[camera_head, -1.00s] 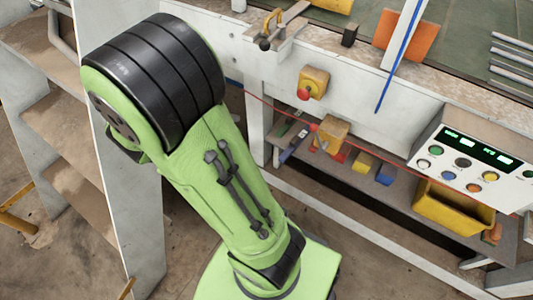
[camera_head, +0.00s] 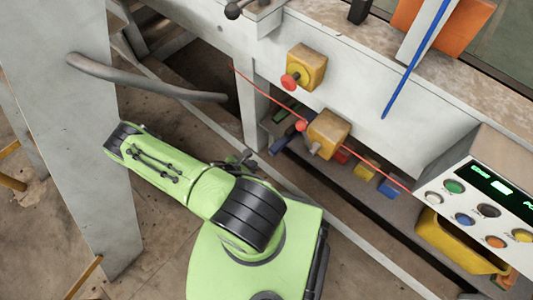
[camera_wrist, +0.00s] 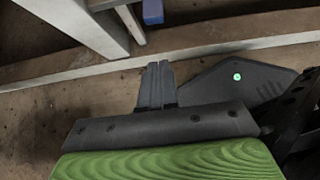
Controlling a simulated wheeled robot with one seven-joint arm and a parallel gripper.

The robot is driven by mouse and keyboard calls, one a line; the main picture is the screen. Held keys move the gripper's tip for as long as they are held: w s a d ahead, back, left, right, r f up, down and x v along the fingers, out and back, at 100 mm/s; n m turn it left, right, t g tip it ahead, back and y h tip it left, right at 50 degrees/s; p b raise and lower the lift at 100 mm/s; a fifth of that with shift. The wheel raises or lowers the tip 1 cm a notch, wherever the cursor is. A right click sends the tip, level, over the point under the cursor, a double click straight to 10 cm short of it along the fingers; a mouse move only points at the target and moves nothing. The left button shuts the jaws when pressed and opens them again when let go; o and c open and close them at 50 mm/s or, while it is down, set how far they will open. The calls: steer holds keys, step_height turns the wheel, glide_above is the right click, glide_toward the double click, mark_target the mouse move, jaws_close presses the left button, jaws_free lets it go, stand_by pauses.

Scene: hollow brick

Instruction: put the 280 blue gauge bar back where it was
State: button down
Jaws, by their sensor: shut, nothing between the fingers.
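A long thin blue bar (camera_head: 412,68) slants down across the front of the bench, beside a white upright (camera_head: 425,35). No number can be read on it, so I cannot tell whether it is the 280 gauge bar. A small blue block (camera_head: 390,188) lies on the low shelf, and a blue piece (camera_wrist: 152,12) shows at the top of the wrist view. My gripper (camera_wrist: 158,65) is shut and empty, its fingers together over the brown floor. It is apart from the blue piece.
A red line (camera_head: 360,160) runs along the bench front past two yellow boxes (camera_head: 307,67) (camera_head: 327,134). A button panel (camera_head: 485,205) and yellow bin (camera_head: 450,240) are at right. A white panel (camera_head: 75,120) stands at left. A pale rail (camera_wrist: 230,48) crosses the wrist view.

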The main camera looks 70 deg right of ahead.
steer(key=s+d+f+b, duration=0.3)
steer(key=d+f, duration=0.2)
steer(key=d, duration=0.3)
steer(key=shift+s, duration=0.3)
steer(key=shift+d, duration=0.1)
